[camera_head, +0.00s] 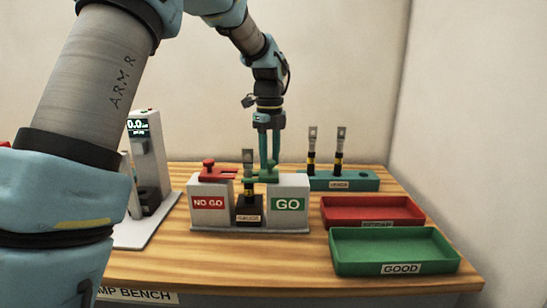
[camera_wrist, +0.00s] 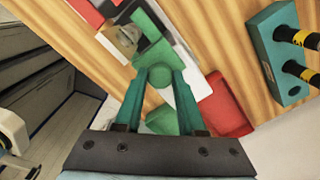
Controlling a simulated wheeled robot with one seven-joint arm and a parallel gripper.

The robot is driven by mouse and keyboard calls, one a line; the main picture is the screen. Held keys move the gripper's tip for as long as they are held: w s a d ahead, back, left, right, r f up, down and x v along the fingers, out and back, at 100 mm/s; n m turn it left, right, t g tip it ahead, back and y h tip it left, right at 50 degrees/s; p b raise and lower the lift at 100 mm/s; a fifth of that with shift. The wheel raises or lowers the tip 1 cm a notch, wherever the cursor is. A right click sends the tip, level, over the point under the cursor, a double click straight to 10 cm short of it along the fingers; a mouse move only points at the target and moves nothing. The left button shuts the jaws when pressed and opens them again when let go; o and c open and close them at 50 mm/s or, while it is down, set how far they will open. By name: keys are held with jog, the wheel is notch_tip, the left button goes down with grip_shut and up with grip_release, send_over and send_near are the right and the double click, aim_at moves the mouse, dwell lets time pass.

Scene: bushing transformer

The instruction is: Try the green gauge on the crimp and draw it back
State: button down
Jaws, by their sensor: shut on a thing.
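My gripper (camera_head: 269,166) points down over the gauge stand (camera_head: 268,228) and is shut on the green gauge (camera_head: 266,174) at the top of the block marked GO. In the wrist view the green gauge (camera_wrist: 152,50) lies between my fingertips (camera_wrist: 159,76), its flat part reaching away from them. The crimp (camera_head: 249,172), a lug on a dark and yellow stem, stands upright in the dark middle holder, just left of the green gauge. I cannot tell whether gauge and crimp touch. The red gauge (camera_head: 213,172) sits on the NO GO block (camera_head: 209,204).
A teal rack (camera_head: 345,181) with two upright lugs stands behind right. A red tray (camera_head: 366,219) and a green tray (camera_head: 385,269) marked GOOD lie at the right. A grey machine with a display (camera_head: 146,155) stands at the left. Bare wood shows in front.

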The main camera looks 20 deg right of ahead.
aim_at(270, 161)
jog(key=c, duration=0.5)
grip_release()
jog(key=shift+r, duration=0.1)
notch_tip(270, 161, up, 11)
jog(key=b, duration=0.2)
jog(key=shift+s+f, duration=0.1)
jog(key=shift+f, duration=0.1)
dwell(0.5)
